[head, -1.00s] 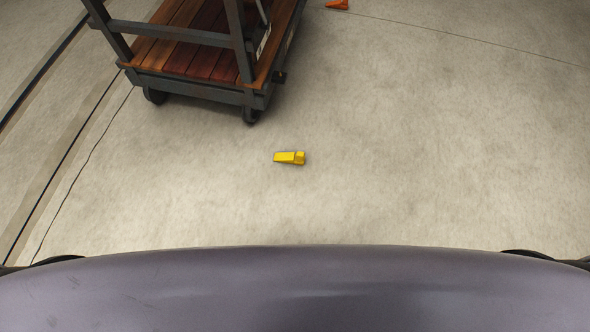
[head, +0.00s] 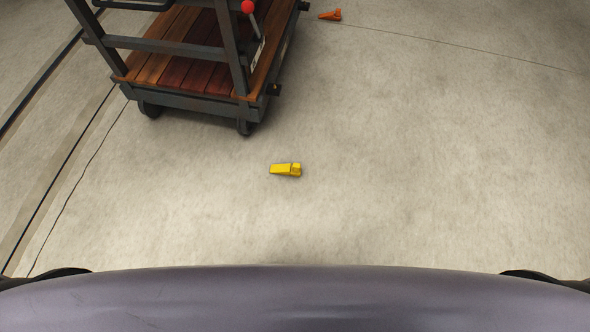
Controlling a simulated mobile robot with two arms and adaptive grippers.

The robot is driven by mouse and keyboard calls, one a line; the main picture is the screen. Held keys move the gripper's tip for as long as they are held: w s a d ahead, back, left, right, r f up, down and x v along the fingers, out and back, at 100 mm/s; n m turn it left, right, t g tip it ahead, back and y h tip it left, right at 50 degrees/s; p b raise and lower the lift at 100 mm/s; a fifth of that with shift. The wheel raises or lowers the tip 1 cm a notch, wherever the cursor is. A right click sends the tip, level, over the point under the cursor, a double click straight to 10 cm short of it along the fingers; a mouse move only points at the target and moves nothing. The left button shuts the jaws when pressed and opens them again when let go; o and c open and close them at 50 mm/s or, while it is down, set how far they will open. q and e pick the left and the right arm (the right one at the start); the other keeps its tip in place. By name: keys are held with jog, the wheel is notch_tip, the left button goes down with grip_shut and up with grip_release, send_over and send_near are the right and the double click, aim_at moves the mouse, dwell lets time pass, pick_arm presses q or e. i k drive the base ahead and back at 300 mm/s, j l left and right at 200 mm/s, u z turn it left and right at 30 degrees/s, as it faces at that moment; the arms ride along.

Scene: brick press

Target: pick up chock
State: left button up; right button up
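A yellow wedge-shaped chock (head: 285,169) lies on the concrete floor near the middle of the head view, in front of the cart. An orange chock-like piece (head: 331,15) lies farther off, near the top edge, to the right of the cart. Neither of my grippers shows in the head view. Nothing is touching the yellow chock.
A wheeled cart (head: 190,101) with a wooden deck, dark metal frame and a red-knobbed lever (head: 248,7) stands at the upper left. The floor (head: 430,150) to the right and around the yellow chock is clear. Dark lines run along the floor at the left.

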aim_at(286, 168)
jog(key=i+j+z, duration=0.1)
jog(key=z, duration=0.3)
jog(key=i+j+z, duration=0.1)
jog(key=j+z, duration=0.15)
jog(key=z, duration=0.15)
jog(key=j+z, duration=0.2)
jog(key=z, duration=0.2)
